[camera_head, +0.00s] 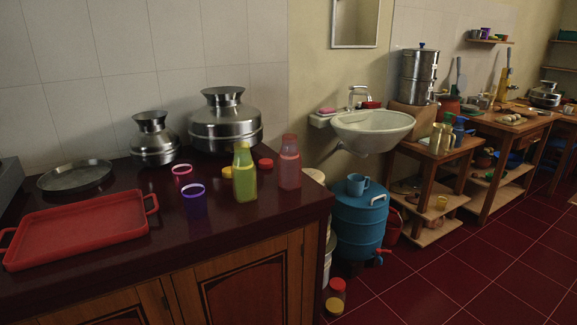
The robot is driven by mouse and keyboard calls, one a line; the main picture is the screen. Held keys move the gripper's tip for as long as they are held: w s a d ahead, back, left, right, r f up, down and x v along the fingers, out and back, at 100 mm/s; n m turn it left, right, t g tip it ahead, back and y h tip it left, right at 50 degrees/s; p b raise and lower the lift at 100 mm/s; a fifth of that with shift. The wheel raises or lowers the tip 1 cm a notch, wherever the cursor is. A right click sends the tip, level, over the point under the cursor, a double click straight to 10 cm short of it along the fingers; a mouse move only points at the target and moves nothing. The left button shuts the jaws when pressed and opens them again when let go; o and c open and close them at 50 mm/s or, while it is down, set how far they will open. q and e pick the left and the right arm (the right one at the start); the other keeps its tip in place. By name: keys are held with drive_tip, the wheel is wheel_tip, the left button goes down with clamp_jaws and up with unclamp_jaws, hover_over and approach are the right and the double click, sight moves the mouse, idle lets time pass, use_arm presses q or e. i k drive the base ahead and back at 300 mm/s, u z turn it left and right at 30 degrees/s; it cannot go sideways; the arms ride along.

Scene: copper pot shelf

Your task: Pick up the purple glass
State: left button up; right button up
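The purple glass (195,201) stands upright on the dark red counter (110,255), near its front edge. It has a lighter purple rim and looks empty. A pink-red glass (182,176) stands just behind it and to its left. Neither of my grippers shows in the head view.
A red tray (80,235) lies left of the glass. A green bottle (244,178) and a pink bottle (289,165) stand to its right. Metal pots (224,122) stand behind. Small lids lie near the bottles. The counter just in front of the glass is clear.

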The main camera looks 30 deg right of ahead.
sight(195, 199)
drive_tip(key=k, duration=0.5)
drive_tip(key=z, duration=1.35)
drive_tip(key=i, duration=1.15)
drive_tip(key=u, duration=2.1)
